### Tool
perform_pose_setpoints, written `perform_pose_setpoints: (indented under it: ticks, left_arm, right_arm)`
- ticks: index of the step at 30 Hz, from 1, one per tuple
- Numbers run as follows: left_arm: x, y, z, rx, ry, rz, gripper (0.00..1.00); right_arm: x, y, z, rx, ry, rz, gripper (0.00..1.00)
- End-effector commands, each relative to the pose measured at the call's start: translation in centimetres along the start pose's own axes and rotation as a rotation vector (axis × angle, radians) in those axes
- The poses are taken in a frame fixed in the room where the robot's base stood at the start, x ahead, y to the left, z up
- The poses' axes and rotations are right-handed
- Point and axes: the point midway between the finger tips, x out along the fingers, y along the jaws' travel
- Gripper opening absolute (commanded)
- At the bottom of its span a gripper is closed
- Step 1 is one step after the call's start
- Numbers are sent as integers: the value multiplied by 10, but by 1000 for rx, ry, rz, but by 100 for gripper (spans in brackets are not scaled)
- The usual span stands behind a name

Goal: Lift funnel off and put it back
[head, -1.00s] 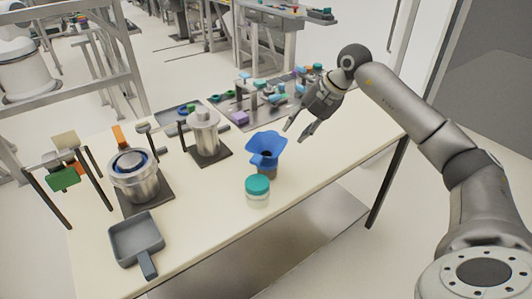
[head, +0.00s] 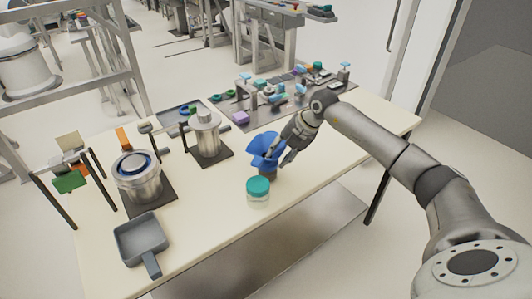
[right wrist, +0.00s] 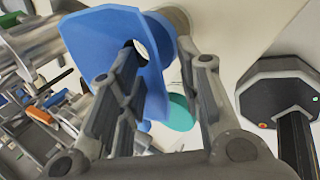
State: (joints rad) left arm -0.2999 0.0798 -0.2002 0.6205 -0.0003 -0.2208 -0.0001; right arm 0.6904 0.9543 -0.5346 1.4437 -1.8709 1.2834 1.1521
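In the right wrist view the fingers (right wrist: 168,62) are spread apart. The funnel's wide blue bowl (right wrist: 108,38) shows behind and beyond the left finger there, with its opening visible. No grip on the funnel shows; whether a finger touches it I cannot tell. My left gripper is not in view.
A teal-lidded jar (head: 258,190) stands just in front of the funnel. A metal pitcher (head: 206,135), a pot (head: 138,178) and a grey scoop tray (head: 142,238) are to the left. A tray of small parts (head: 275,100) lies behind. The table right of the funnel is clear.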

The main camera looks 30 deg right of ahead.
Motion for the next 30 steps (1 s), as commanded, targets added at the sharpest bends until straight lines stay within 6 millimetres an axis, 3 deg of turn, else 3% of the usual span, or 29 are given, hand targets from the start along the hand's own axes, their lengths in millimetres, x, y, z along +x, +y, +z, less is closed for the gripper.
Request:
perform_pose_setpoints:
  ticks: [26, 30]
  left_arm:
    - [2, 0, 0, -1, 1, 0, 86]
    - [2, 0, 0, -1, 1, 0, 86]
  right_arm:
    - [4, -3, 0, 0, 0, -1, 33]
    - [4, -3, 0, 0, 0, -1, 19]
